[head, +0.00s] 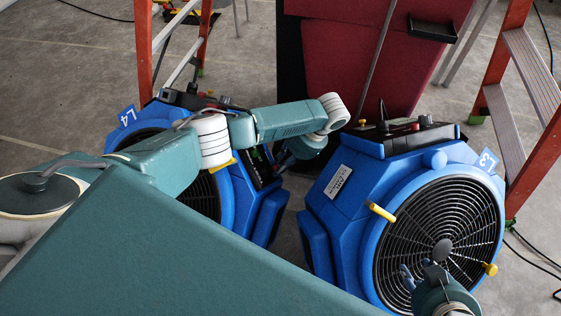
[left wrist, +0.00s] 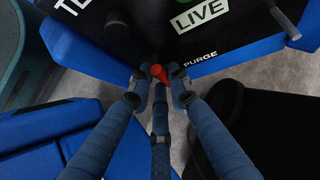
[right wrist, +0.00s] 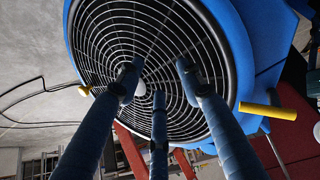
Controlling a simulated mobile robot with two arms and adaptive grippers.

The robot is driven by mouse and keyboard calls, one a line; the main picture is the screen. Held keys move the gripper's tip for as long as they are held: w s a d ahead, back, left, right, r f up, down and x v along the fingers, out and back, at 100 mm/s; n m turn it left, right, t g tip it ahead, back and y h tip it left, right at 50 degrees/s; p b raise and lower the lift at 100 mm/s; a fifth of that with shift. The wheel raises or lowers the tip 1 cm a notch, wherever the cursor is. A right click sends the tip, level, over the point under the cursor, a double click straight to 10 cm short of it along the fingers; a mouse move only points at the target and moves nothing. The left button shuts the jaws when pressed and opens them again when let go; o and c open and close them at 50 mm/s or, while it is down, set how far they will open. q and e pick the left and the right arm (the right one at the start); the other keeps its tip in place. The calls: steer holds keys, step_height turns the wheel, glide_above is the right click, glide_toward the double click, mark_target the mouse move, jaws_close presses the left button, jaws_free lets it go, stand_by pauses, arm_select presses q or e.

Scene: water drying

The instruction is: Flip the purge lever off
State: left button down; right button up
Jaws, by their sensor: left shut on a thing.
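The purge lever shows as a red tip (left wrist: 158,72) in the left wrist view, beside the white PURGE label (left wrist: 200,59) at the edge of a black panel (left wrist: 120,28). My left gripper (left wrist: 160,84) is shut on this lever, with its fingers around the red tip. In the head view my left arm reaches over the blue L4 blower (head: 228,200), and the wrist hides most of the lever area. My right gripper (head: 425,272) is open and empty in front of the L3 blower's grille (head: 480,215). It also shows in the right wrist view (right wrist: 156,75).
The blue L3 blower (head: 345,195) stands close on the right, with yellow knobs (head: 381,212) sticking out. Orange ladders (head: 143,50) stand behind left and right. A dark red cabinet (head: 340,60) is at the back. Cables (head: 535,262) lie on the floor at right.

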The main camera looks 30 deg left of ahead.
arm_select(q)
steer(key=p, duration=0.3)
steer(key=shift+d+n+t+y, duration=0.15)
steer(key=shift+n+t+y, duration=0.15)
steer(key=shift+n+y, duration=0.1)
arm_select(e)
steer(key=s+d+f+g, duration=0.2)
steer(key=s+f+g, duration=0.1)
steer(key=s+f, duration=0.2)
steer(key=shift+s+f+g+h, duration=0.4)
steer(key=shift+s, duration=0.3)
arm_select(q)
steer(key=c, duration=1.9)
jaws_free()
steer(key=v, duration=1.2)
